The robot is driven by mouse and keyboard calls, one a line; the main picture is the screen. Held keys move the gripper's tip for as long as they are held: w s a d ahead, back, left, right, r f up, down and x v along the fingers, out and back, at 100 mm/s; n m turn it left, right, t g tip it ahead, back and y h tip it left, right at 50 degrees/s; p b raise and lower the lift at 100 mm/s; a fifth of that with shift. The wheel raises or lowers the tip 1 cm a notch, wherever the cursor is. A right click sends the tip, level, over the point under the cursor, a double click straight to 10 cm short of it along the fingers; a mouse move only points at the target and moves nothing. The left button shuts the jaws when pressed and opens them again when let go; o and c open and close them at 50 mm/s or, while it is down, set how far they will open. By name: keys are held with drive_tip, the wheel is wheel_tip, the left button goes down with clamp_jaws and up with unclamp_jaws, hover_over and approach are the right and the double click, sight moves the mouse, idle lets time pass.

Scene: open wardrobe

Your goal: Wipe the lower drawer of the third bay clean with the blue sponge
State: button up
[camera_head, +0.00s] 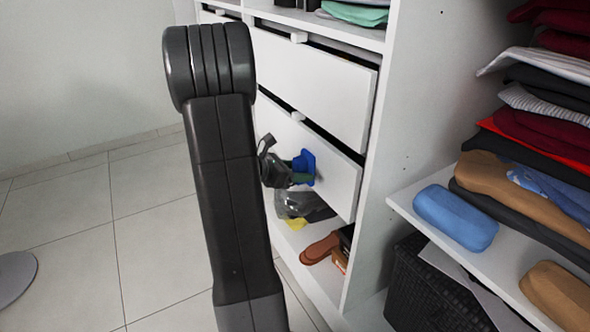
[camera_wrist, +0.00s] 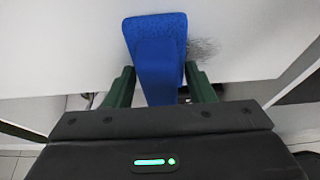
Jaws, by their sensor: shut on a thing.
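The blue sponge (camera_head: 308,163) has a flat pad and a handle. My gripper (camera_head: 299,172) is shut on it in front of the white lower drawer (camera_head: 335,183). In the wrist view the sponge (camera_wrist: 155,28) sits between the green fingers of my gripper (camera_wrist: 160,85), its pad flat at the white drawer front (camera_wrist: 60,40). Whether the pad touches the front I cannot tell for sure. A dark grey smudge (camera_wrist: 204,48) shows on the front just right of the pad. Anything behind the pad is hidden.
An upper drawer (camera_head: 320,90) is above. Below are a clear bag (camera_head: 292,205) and brown shoes (camera_head: 320,248). At right, a shelf bears folded clothes (camera_head: 530,130) and a blue rounded case (camera_head: 455,217), above a black basket (camera_head: 425,290). The tiled floor at left is mostly free.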

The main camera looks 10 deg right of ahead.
drive_tip(key=shift+s+d+b, duration=0.4)
drive_tip(key=shift+s+d, duration=0.05)
drive_tip(key=shift+s, duration=0.8)
drive_tip(key=shift+s+d+b, duration=0.45)
drive_tip(key=shift+s+d, duration=0.05)
drive_tip(key=shift+s, duration=0.75)
drive_tip(key=shift+s+d+b, duration=0.4)
drive_tip(key=shift+s+d, duration=0.05)
drive_tip(key=shift+s, duration=0.8)
drive_tip(key=w+a+p, duration=0.3)
drive_tip(key=w+a, duration=0.1)
drive_tip(key=w, duration=0.6)
drive_tip(key=shift+w, duration=0.3)
idle(2.5)
